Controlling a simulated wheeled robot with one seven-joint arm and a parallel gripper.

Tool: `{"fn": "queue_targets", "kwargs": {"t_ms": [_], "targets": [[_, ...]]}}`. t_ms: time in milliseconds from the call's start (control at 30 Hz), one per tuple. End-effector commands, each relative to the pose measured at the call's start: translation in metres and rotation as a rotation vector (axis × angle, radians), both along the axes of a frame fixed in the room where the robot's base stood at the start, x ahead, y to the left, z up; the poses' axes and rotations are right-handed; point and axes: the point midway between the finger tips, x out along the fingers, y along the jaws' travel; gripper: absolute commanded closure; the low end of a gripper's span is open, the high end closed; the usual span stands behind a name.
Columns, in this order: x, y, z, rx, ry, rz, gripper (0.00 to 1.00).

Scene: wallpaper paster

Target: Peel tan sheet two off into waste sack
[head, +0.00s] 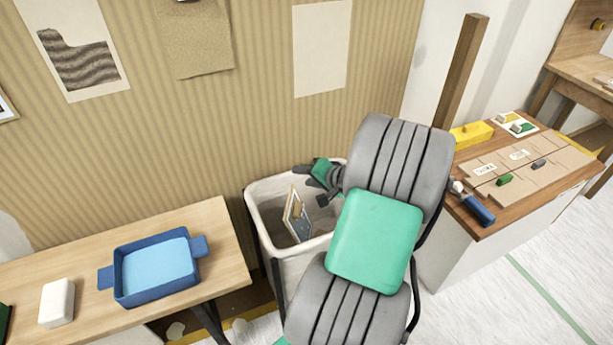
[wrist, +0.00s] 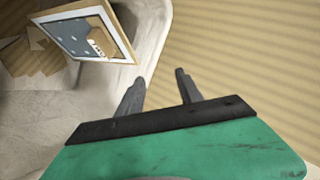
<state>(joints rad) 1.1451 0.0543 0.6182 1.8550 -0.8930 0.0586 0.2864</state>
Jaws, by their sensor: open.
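A tan sheet (head: 203,48) hangs on the striped wall at the top, its upper end cut off by the picture edge; I cannot tell whether it is sheet two. The waste sack (head: 262,200) is a whitish open container against the wall; its pale rim also shows in the wrist view (wrist: 152,38). A framed picture (head: 291,222) leans inside it, and tan scraps (wrist: 38,58) lie beside the frame in the wrist view. My gripper (head: 306,184) is open and empty at the sack's right side near the wall. Its fingers show apart in the wrist view (wrist: 160,80).
A wavy-patterned sheet (head: 82,62) and a blank cream sheet (head: 321,46) hang on the wall. A wooden table (head: 218,225) with a blue tray (head: 115,290) and white block (head: 57,303) stands left. A cluttered bench (head: 545,195) stands right. My arm hides part of the sack.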

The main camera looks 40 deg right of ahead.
Motion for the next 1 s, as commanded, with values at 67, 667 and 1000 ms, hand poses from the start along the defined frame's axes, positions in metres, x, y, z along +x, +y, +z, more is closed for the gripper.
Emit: {"fn": "queue_targets", "kwargs": {"t_ms": [67, 667, 1000], "targets": [[0.0, 0.0, 0.0, 0.0, 0.0, 0.0, 0.57], [-0.066, -0.003, 0.043, 0.0, 0.0, 0.0, 0.57], [-0.065, -0.003, 0.043, 0.0, 0.0, 0.0, 0.57]]}}
